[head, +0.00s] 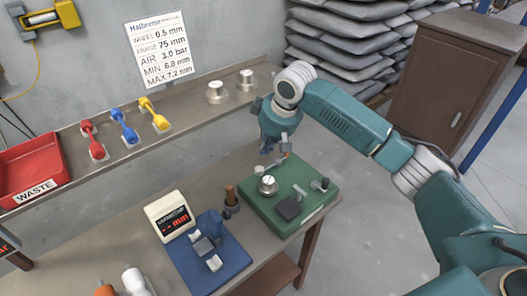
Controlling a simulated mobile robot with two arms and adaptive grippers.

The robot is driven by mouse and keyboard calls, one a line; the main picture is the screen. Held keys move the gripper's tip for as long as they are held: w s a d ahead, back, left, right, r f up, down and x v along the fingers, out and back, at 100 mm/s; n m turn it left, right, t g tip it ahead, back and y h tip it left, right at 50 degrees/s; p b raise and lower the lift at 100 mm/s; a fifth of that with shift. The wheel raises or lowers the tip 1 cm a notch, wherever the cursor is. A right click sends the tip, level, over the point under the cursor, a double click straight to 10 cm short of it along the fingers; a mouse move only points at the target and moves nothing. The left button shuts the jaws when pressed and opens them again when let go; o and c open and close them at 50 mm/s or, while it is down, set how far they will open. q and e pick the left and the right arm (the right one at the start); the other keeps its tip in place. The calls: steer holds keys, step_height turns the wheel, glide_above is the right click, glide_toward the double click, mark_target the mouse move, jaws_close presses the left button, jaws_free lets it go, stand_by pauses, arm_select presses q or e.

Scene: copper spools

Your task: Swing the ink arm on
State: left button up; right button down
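A green base (262,207) sits on the bench. It carries a shiny round metal piece (268,185), a small pale cylinder (259,170), a dark square pad (288,210) and a short grey post with a knob (320,184). I cannot tell for certain which of these parts is the ink arm. My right gripper (276,152) points down over the back edge of the green base, close to the pale cylinder. Its fingers are small and partly hidden, so I cannot tell whether they hold anything. My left gripper is out of view.
A blue stand (210,262) and a display (172,217) are left of the base, with a dark brown-topped item (231,198) between. The back shelf holds two metal spools (216,93), coloured tools (124,125) and a red waste bin (32,163).

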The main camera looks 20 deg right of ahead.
steer(key=p+x, duration=0.1)
steer(key=x, duration=0.5)
steer(key=shift+f+p, duration=0.1)
steer(key=shift+p, duration=0.2)
steer(key=shift+x, duration=0.95)
steer(key=shift+w+f, duration=0.15)
steer(key=shift+f, duration=0.1)
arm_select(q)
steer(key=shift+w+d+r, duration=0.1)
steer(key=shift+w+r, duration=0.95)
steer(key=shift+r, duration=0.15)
